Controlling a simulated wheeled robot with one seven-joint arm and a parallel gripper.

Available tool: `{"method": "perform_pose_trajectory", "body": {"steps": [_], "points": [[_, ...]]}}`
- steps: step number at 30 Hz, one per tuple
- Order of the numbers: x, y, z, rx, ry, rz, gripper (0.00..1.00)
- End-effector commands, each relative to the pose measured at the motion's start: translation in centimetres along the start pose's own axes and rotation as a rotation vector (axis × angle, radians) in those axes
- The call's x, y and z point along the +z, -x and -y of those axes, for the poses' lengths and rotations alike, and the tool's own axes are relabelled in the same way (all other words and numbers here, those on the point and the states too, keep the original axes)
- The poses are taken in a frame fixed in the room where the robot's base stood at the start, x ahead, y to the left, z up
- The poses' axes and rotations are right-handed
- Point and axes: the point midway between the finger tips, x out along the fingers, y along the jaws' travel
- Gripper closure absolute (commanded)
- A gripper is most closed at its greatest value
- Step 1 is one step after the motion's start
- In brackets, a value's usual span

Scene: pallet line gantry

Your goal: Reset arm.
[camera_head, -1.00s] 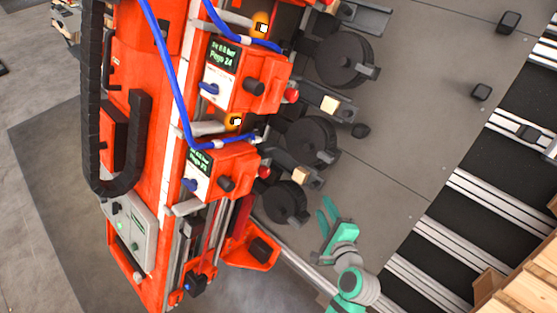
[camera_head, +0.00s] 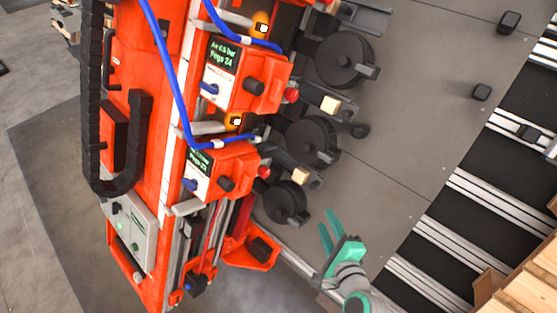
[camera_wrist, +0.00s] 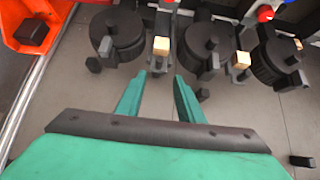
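My gripper (camera_head: 331,226) is green and shows at the lower middle of the head view, over the grey floor plate and to the right of the orange machine. In the wrist view its two fingers (camera_wrist: 160,97) stand apart with nothing between them. The gripper is open and empty. It is clear of the black round units and touches nothing that I can see.
The orange machine (camera_head: 150,160) with blue hoses fills the left. Several black round units (camera_head: 344,58) with small wooden blocks (camera_head: 330,104) line its right side. Black and white rails (camera_head: 440,240) and a wooden pallet (camera_head: 525,280) lie at right. The grey plate (camera_head: 420,120) between is mostly clear.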

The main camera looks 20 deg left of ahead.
Motion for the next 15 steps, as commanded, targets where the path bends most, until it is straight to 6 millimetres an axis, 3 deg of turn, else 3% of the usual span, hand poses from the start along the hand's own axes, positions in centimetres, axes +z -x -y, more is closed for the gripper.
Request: {"method": "perform_pose_trajectory", "body": {"steps": [10, 15], "points": [[-0.1, 0.0, -0.2, 0.001, 0.005, -0.005, 0.66], [-0.8, 0.9, -2.7, 0.005, 0.078, -0.074, 0.66]]}}
